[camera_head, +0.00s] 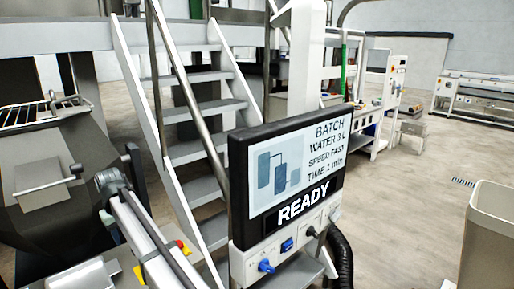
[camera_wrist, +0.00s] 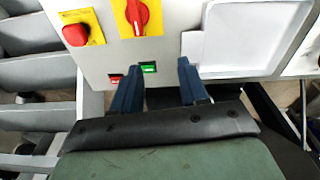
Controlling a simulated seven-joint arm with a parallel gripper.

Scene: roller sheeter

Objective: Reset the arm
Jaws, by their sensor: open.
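My gripper (camera_wrist: 157,72) shows in the wrist view with its two dark blue fingers apart and nothing between them. Its fingertips are in front of a light grey control panel (camera_wrist: 170,45). A green button (camera_wrist: 148,68) appears between the fingertips, and a red button (camera_wrist: 115,79) is left of the left finger. I cannot tell whether a finger touches the panel. I cannot make out the gripper in the head view.
The panel also bears a red mushroom button (camera_wrist: 75,34) and a red rotary switch (camera_wrist: 137,14). In the head view, a screen (camera_head: 290,170) reads READY above several knobs. Metal stairs (camera_head: 195,120) rise behind it.

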